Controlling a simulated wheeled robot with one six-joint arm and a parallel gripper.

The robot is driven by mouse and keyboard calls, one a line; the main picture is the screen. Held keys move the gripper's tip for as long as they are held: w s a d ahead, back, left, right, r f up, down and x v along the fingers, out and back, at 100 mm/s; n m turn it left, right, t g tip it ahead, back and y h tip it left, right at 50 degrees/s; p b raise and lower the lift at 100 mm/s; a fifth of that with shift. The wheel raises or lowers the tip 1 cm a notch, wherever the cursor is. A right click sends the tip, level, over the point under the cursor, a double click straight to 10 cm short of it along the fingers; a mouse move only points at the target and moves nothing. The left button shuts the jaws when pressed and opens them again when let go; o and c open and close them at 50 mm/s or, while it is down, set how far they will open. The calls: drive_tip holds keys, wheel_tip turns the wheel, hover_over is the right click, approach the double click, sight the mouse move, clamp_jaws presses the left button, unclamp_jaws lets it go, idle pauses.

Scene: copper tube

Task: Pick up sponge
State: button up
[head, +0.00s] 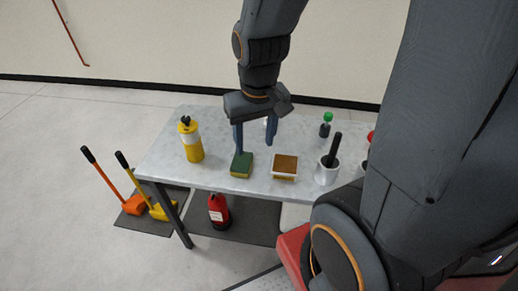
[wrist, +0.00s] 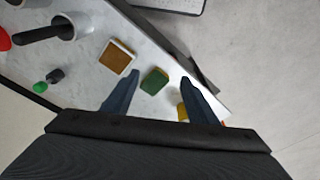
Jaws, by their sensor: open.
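The sponge (head: 242,165), green on top with a yellow body, lies on the grey table (head: 220,180) near its front edge. It also shows in the wrist view (wrist: 155,81), ahead of the fingertips and between their lines. My gripper (head: 255,142) is open and empty, its fingers pointing down, above and slightly behind the sponge in the head view. In the wrist view my gripper (wrist: 159,78) has its two fingers spread wide, with the sponge apart from both.
A square white dish with brown content (head: 285,167) stands right of the sponge. Further right are a white mortar with a black pestle (head: 327,169) and a green-topped item (head: 326,124). A red extinguisher (head: 218,211) is below the table.

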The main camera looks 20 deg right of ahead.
drive_tip(key=o, duration=0.4)
drive_tip(key=w+f+m+b, duration=0.2)
drive_tip(key=w+f, duration=0.3)
drive_tip(key=w, duration=0.2)
drive_tip(key=shift+f+m+g, duration=0.15)
drive_tip(key=shift+m+g, duration=0.15)
drive_tip(key=m+b, duration=0.2)
drive_tip(key=m, duration=0.2)
hover_over(241, 161)
drive_tip(key=shift+g, duration=0.4)
wheel_tip(241, 161, down, 8)
drive_tip(key=shift+s+r, duration=0.1)
drive_tip(key=shift+r, duration=0.15)
drive_tip(key=shift+f+p, duration=1)
drive_tip(key=shift+f, duration=2.85)
